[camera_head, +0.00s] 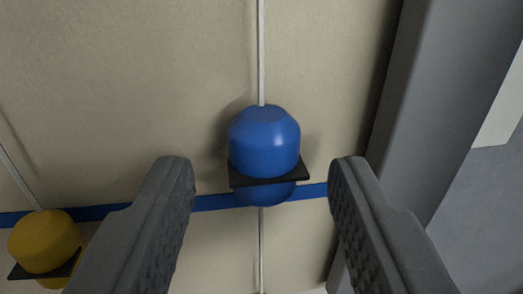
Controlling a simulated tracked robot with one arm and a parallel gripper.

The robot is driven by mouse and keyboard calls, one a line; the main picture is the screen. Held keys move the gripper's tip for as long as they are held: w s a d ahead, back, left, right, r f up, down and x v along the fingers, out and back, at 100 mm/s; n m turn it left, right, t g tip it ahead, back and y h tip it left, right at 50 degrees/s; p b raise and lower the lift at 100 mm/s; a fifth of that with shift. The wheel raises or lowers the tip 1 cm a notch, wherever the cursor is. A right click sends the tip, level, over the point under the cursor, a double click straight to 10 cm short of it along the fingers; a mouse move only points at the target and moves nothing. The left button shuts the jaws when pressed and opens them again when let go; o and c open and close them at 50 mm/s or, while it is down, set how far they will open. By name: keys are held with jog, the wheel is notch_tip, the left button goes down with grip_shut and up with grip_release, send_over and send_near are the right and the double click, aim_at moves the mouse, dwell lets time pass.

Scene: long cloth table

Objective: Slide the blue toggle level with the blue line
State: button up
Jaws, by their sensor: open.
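The blue toggle (264,141) is a rounded knob with a black plate across its lower part, on a thin pale vertical rod. Its upper body shows above the blue line (213,202), and its lower end overlaps the line. The line runs across the cream panel, rising slightly to the right. My gripper (262,172) is open, with one dark ridged finger on each side of the toggle. Visible gaps separate both fingers from it. The toggle hides part of the line behind it.
A yellow toggle (45,241) with a black plate sits on a slanted rod at the lower left, near my left finger. A grey frame edge (433,100) borders the cream panel (130,90) on the right. The panel above the yellow toggle is largely clear.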

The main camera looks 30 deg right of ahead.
jog(key=shift+w+d, duration=0.15)
jog(key=shift+w, duration=0.05)
jog(key=shift+c, duration=0.2)
grip_shut()
notch_tip(320, 180, down, 4)
jog(key=shift+r+b, duration=0.15)
jog(key=shift+b, duration=0.5)
jog(key=shift+o, duration=0.2)
grip_release()
